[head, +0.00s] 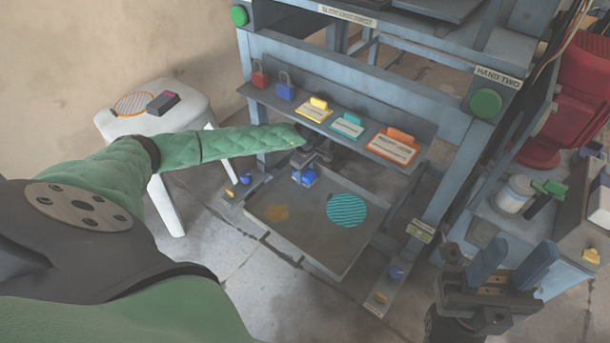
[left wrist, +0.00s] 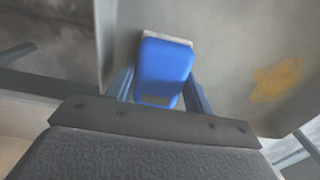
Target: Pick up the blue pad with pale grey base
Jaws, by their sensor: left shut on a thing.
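The blue pad with a pale grey base (head: 309,178) is at the back left of the grey tray in the head view. In the left wrist view the blue pad (left wrist: 165,68) sits between my two fingers, with its pale grey base (left wrist: 167,37) beyond them. My left gripper (head: 304,170) is shut on the pad; my own arm partly hides it in the head view. I cannot tell whether the pad touches the tray. My right gripper (head: 516,262) is open and empty at the lower right, with its fingers apart.
The grey tray (head: 345,262) holds a teal striped disc (head: 347,210) and a yellow stain. A shelf (head: 425,142) above carries padlocks and coloured tags. Blue press posts (head: 455,180) flank it. A white stool (head: 165,125) stands left, and a cluttered bench stands right.

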